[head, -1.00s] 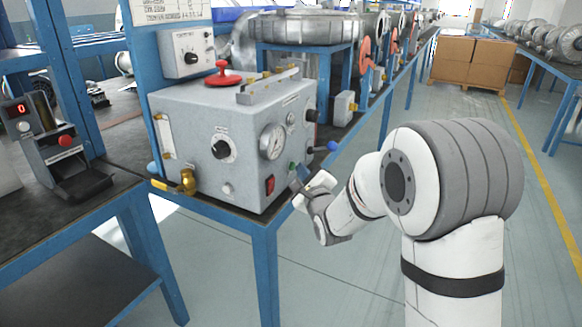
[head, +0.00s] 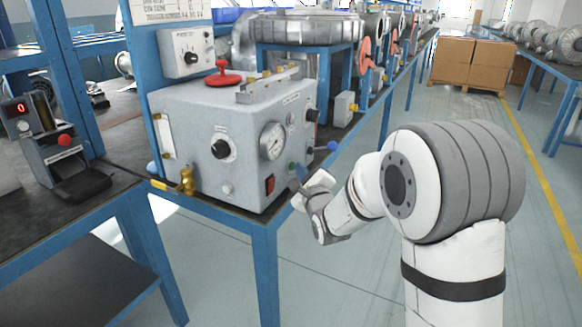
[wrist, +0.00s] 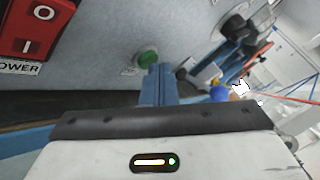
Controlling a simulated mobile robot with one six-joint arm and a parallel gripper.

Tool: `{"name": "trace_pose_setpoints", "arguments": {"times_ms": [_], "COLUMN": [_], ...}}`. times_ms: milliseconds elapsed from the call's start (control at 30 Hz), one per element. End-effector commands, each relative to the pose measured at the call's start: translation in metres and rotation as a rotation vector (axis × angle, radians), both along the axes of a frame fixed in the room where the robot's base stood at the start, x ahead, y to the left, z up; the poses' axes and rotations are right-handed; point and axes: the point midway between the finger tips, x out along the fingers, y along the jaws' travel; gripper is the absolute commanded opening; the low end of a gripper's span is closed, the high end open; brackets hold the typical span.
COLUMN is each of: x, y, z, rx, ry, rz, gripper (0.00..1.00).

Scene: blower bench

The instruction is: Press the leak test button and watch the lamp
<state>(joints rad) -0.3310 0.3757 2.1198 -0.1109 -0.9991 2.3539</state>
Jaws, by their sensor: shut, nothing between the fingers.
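The grey test box (head: 195,135) stands on the blue-framed bench, with a gauge, knobs and a red power switch (head: 270,185) on its front. A green button (wrist: 148,59) sits on its front panel; in the head view it shows small (head: 291,165), close to my fingers. Its label is too small to read. My gripper (wrist: 158,72) is shut and empty, its blue fingertips pointing at the panel just beside and below the green button in the wrist view. I cannot tell whether they touch the panel. I cannot make out a lit lamp on the box.
A blue-knobbed lever (head: 331,146) sticks out to the right of my fingers. A brass valve (head: 187,181) juts from the box's lower left. A device with a red digit display (head: 20,108) stands at far left.

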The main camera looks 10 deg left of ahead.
Motion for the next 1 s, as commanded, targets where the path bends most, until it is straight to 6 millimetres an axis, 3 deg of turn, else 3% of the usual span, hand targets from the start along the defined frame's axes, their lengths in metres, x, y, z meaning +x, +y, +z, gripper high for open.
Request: {"name": "trace_pose_setpoints", "arguments": {"times_ms": [633,1000], "x": [-0.006,-0.018], "y": [-0.016,-0.05], "z": [-0.001,0.0], "rx": [-0.001,0.0], "ry": [0.0,-0.001], "rz": [-0.001,-0.002], "gripper": [0.0,0.0]}}
